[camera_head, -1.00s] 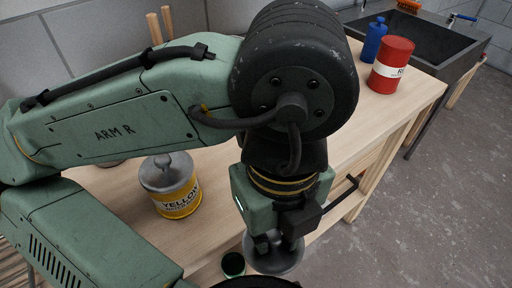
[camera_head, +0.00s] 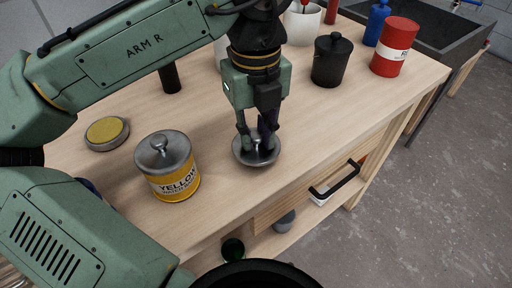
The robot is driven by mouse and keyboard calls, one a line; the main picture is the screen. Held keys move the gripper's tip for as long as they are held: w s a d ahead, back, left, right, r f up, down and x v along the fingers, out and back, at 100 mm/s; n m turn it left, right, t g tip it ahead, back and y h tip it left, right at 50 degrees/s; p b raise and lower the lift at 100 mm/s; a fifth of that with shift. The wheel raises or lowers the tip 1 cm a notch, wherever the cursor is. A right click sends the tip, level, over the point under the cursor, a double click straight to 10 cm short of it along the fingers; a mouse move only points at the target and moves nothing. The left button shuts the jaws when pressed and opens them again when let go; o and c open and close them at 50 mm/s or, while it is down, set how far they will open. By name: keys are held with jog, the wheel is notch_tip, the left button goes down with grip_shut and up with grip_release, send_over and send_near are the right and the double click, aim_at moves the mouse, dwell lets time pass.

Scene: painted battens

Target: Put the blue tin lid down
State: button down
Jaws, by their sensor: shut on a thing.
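My gripper (camera_head: 256,138) is shut on the knob of a round grey metal lid (camera_head: 243,157), taken as the blue tin's lid although no blue shows on it. The lid hangs roughly level over the wooden worktop, near its front edge. I cannot tell whether it touches the wood. A yellow-labelled tin (camera_head: 175,185) with its own grey knobbed lid (camera_head: 163,151) stands to the left of the held lid, apart from it. A tin plainly marked blue is not clearly seen; a bit of something blue shows behind my arm at the lower left.
Worktop (camera_head: 225,205) is bare around the lid. A flat round yellow-topped piece (camera_head: 106,132) lies at left. A black lidded pot (camera_head: 331,62), red can (camera_head: 396,47) and blue bottle (camera_head: 377,22) stand at back right. A drawer with black handle (camera_head: 335,182) is below the front edge.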

aim_at(256, 144)
notch_tip(256, 144, down, 3)
jog(key=b, duration=0.3)
jog(key=shift+f, duration=0.2)
jog(key=shift+r, duration=0.1)
jog(key=c, duration=1.4)
grip_release()
jog(key=shift+c, duration=0.2)
notch_tip(256, 144, up, 10)
jog(key=p, duration=1)
jog(key=shift+r, duration=1.05)
